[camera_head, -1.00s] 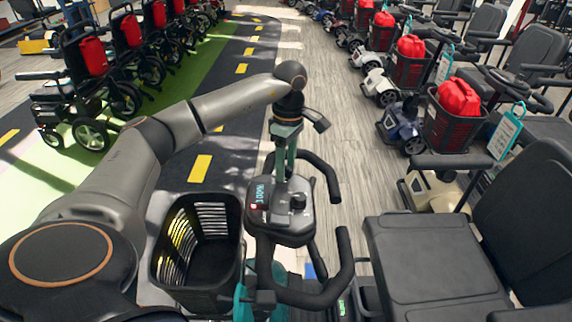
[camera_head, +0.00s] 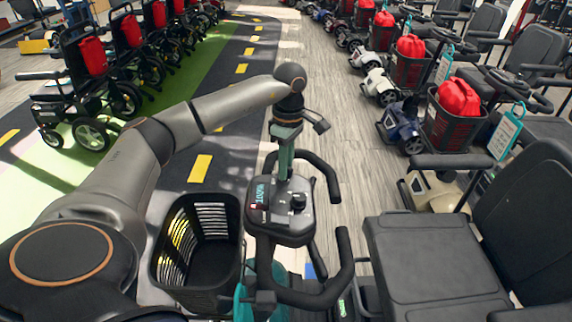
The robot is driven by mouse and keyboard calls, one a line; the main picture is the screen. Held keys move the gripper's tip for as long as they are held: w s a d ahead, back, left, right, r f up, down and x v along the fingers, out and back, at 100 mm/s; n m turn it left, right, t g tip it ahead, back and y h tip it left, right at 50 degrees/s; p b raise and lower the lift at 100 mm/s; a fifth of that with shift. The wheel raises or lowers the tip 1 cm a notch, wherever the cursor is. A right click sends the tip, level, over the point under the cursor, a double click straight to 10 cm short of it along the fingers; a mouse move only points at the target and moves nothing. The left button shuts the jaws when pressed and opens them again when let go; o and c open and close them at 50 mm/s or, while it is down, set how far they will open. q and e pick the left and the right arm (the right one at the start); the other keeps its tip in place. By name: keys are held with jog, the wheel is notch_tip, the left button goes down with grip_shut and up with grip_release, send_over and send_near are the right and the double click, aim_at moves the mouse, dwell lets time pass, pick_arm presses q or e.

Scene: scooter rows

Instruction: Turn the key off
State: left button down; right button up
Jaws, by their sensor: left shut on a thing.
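The scooter's control console (camera_head: 283,228) sits on its tiller in the middle of the view. It has a small teal display or label (camera_head: 261,190) at its upper left and a black knob (camera_head: 298,202) on its top. My left gripper (camera_head: 286,174) points down at the far edge of the console. Its fingers are shut, seemingly on the key there, which they hide. I cannot make out the key's angle. My right gripper is not in view.
Black looped handlebars (camera_head: 345,258) surround the console. An empty black basket (camera_head: 236,240) is at its left and a grey seat (camera_head: 432,258) at its right. Rows of scooters with red bags (camera_head: 459,97) stand at right, wheelchairs (camera_head: 95,90) at upper left.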

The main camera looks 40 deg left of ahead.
pick_arm(q)
jog(key=shift+n, duration=0.3)
jog(key=shift+r+n+p, duration=0.1)
jog(key=shift+n+p, duration=0.4)
jog(key=shift+n, duration=0.4)
jog(key=n+p, duration=0.1)
jog(key=n, duration=0.2)
jog(key=shift+s+n+t, duration=0.1)
jog(key=shift+n+t, duration=0.2)
jog(key=n+y+p, duration=0.1)
jog(key=n, duration=0.4)
jog(key=shift+n, duration=0.4)
jog(key=shift+t, duration=0.3)
jog(key=c, duration=0.8)
grip_release()
